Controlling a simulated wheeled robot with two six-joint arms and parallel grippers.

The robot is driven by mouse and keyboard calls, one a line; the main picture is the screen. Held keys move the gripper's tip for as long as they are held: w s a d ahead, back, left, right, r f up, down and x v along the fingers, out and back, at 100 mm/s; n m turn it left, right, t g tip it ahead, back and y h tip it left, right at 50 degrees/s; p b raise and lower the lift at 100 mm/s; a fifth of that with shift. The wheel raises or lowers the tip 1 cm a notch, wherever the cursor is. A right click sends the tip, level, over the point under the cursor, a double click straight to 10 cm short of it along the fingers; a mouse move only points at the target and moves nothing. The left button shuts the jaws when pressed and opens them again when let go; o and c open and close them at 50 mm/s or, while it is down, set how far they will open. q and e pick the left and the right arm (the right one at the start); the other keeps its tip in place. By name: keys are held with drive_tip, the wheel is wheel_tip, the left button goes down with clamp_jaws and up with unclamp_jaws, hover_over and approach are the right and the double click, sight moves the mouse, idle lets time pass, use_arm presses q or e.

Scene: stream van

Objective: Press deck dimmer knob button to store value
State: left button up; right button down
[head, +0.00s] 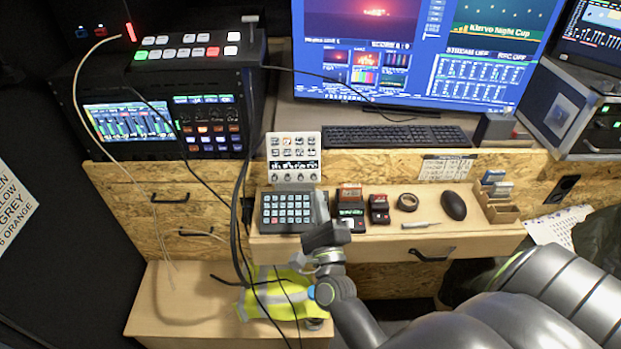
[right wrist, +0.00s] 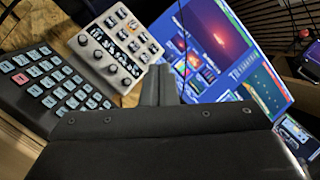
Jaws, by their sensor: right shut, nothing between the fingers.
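The white control deck (head: 293,157) stands upright against the desk's back wall, with rows of keys above and a row of dark knobs (head: 287,177) below. In the right wrist view the deck (right wrist: 108,42) is at upper left, its knobs (right wrist: 117,68) along its lower side. I cannot tell which knob is the dimmer. My right gripper (head: 321,207) is beside the right edge of the black keypad, below the deck. Its fingers (right wrist: 160,72) are shut and empty, appearing apart from the knobs. My left gripper is out of view.
The black keypad (head: 287,212) lies in front of the deck; it also shows in the right wrist view (right wrist: 42,84). Card readers (head: 350,208), tape (head: 408,202) and a mouse (head: 454,205) lie to the right. A dark cable (head: 238,205) hangs left of the keypad.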

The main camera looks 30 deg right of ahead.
sight(314, 178)
drive_tip(key=w+d+f, duration=0.1)
drive_tip(key=w+d+f+b, duration=0.1)
drive_tip(key=w, duration=0.1)
drive_tip(key=w+d+f, duration=0.1)
drive_tip(key=w, duration=0.1)
drive_tip(key=shift+w+d, duration=0.1)
drive_tip(key=shift+w, duration=0.05)
drive_tip(key=shift+w+d+f+b, duration=0.3)
drive_tip(key=shift+w+d+b, duration=0.25)
drive_tip(key=shift+w, duration=0.25)
drive_tip(key=shift+w, duration=0.1)
idle(1.6)
